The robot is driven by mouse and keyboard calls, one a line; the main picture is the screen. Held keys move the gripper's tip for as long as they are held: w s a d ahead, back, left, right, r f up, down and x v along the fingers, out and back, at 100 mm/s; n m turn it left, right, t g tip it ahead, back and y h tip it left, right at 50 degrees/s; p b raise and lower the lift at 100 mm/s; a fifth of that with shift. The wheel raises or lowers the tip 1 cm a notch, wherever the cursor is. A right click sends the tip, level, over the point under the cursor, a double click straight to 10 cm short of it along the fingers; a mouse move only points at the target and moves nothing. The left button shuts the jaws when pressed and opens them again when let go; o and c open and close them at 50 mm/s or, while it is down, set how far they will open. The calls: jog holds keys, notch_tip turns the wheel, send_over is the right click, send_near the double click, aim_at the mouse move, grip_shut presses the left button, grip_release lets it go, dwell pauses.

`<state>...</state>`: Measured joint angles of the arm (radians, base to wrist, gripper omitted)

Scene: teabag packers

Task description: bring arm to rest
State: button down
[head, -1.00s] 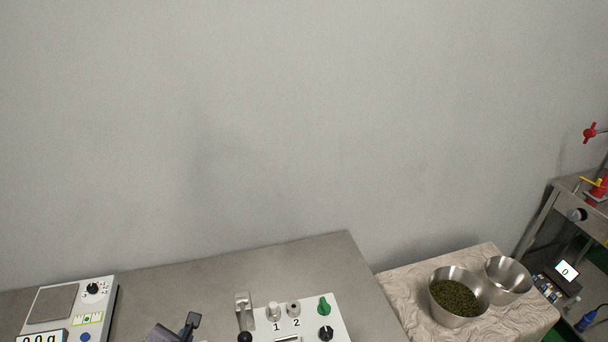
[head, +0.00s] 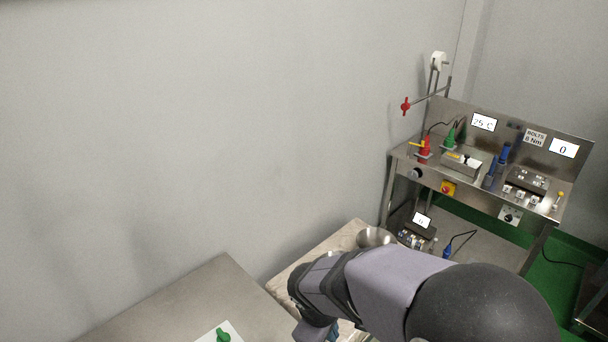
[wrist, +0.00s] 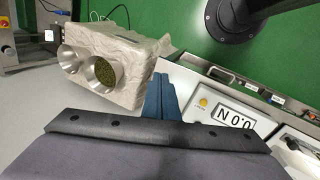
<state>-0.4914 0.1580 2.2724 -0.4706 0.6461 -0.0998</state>
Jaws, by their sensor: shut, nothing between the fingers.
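My gripper shows in the wrist view as blue fingers (wrist: 158,90) held together, with nothing between them. They stick out past a dark bracket. In the head view, my grey-purple arm crosses the lower right, and a bit of blue shows at the bottom edge; the fingertips cannot be made out there. My gripper appears in front of a cloth-covered stand (wrist: 140,50) and a panel with a "0.0 N" display (wrist: 231,116) in the wrist view.
Two metal bowls stand on the cloth, one empty (wrist: 68,59) and one with green leaves (wrist: 107,73). In the head view one bowl (head: 372,237) shows behind my arm. A steel table (head: 190,295) lies lower left; a steel workstation (head: 400,160) stands right.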

jog(key=s+d+r+m+g+y+p, duration=0.1)
jog(key=s+d+m+g+y, duration=0.1)
jog(key=s+d+m, duration=0.7)
jog(key=shift+s+d+r+m+g, duration=0.3)
jog(key=shift+s+d+r+m, duration=0.05)
jog(key=shift+s+m, duration=0.65)
jog(key=shift+w, duration=0.1)
notch_tip(320, 180, down, 5)
jog(key=b, duration=0.5)
notch_tip(320, 180, down, 28)
jog(key=b, duration=2.7)
jog(key=shift+r, duration=0.25)
